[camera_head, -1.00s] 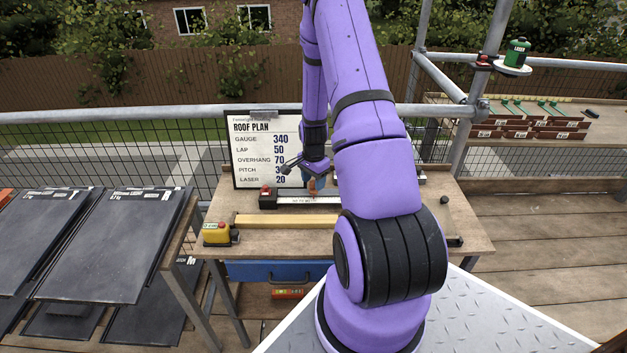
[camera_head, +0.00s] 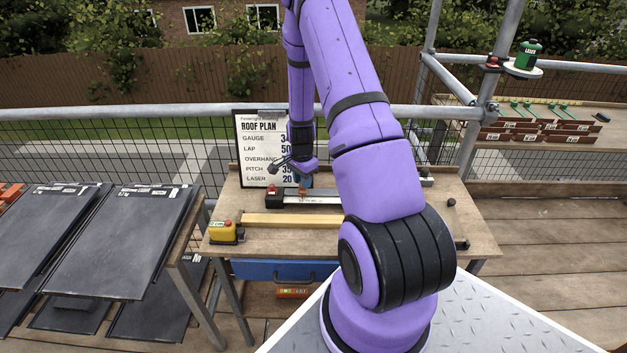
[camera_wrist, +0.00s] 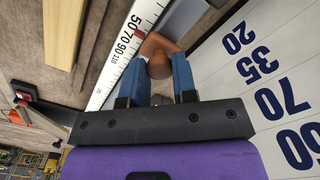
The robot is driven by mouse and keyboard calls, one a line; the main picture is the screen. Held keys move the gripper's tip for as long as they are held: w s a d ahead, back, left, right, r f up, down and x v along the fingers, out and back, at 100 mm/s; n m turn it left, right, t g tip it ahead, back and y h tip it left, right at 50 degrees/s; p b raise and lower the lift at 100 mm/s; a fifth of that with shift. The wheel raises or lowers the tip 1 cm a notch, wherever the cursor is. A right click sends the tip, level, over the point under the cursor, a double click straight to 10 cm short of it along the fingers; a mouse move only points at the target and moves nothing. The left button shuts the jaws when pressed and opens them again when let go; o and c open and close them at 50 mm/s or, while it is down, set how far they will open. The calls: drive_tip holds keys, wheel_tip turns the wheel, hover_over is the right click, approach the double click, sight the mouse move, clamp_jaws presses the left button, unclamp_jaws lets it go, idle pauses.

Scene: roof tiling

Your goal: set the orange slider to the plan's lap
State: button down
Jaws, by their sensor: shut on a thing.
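The orange slider (camera_wrist: 158,58) sits on a white scale bar (camera_wrist: 122,58) in the wrist view, where the numbers 50, 70, 90 and 110 show. A small red mark on the slider lies near the 50 and 70; I cannot tell the exact reading. My gripper (camera_wrist: 158,82) is shut on the slider, with a blue finger on each side. In the head view my gripper (camera_head: 304,182) is over the left part of the bar (camera_head: 318,199), near its black end block (camera_head: 275,200). The roof plan board (camera_head: 262,140) behind reads LAP 50, partly covered by my arm.
A yellow wooden batten (camera_head: 290,220) lies in front of the bar on the workbench (camera_head: 330,245). A yellow box (camera_head: 223,232) stands at the bench's left front. Dark slates (camera_head: 115,240) lie at the left. A green laser (camera_head: 526,55) stands at the upper right.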

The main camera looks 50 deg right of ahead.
drive_tip(key=shift+w+a, duration=0.2)
drive_tip(key=shift+w, duration=0.05)
drive_tip(key=c, duration=0.9)
unclamp_jaws()
drive_tip(key=shift+w+a, duration=0.1)
drive_tip(key=shift+r, duration=0.1)
wheel_tip(320, 180, up, 11)
drive_tip(key=shift+f, duration=0.2)
